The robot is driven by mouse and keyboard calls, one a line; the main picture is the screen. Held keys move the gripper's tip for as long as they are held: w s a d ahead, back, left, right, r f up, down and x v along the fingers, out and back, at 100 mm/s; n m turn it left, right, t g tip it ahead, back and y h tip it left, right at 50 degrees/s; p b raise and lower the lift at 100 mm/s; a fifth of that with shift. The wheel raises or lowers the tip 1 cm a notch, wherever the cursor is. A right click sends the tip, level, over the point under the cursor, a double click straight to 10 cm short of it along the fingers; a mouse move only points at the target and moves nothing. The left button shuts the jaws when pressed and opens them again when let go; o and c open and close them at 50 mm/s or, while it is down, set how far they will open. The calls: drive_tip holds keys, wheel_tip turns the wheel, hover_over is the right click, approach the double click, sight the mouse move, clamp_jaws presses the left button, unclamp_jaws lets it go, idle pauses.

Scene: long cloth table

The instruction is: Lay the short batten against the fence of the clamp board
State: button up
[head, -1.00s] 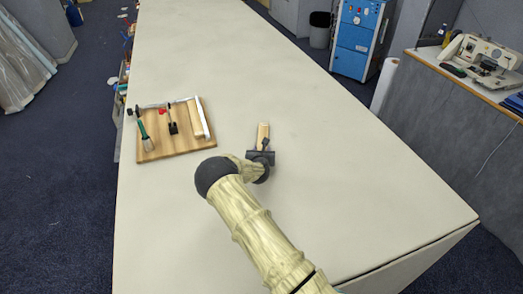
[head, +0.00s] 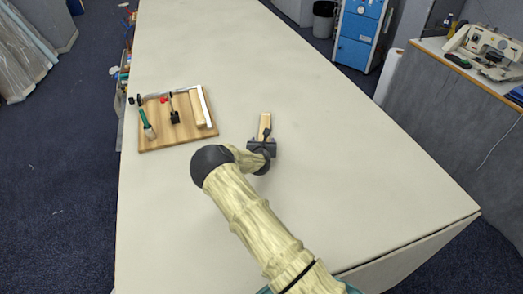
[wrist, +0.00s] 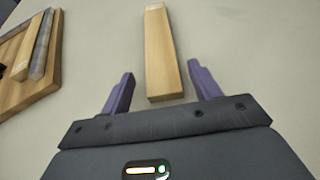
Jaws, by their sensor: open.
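A light wooden batten (head: 265,121) lies flat on the table, apart from the board. My gripper (head: 263,138) is open at the batten's near end. In the wrist view the batten (wrist: 160,45) points away from me, its near end between the two purple fingers, with a gap on each side. The clamp board (head: 165,142) lies to the left on the table. Its pale metal fence (head: 207,105) runs along the right side, and another light wooden strip (head: 197,110) lies alongside the fence. In the wrist view the board (wrist: 14,92) shows only in part at the left.

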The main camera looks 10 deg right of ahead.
drive_tip(key=b+v, duration=0.1)
drive_tip(key=v, duration=0.9)
drive_tip(key=shift+s+r+b, duration=0.15)
drive_tip(key=shift+b, duration=0.25)
drive_tip(key=shift+s, duration=0.1)
drive_tip(key=shift+d, duration=0.15)
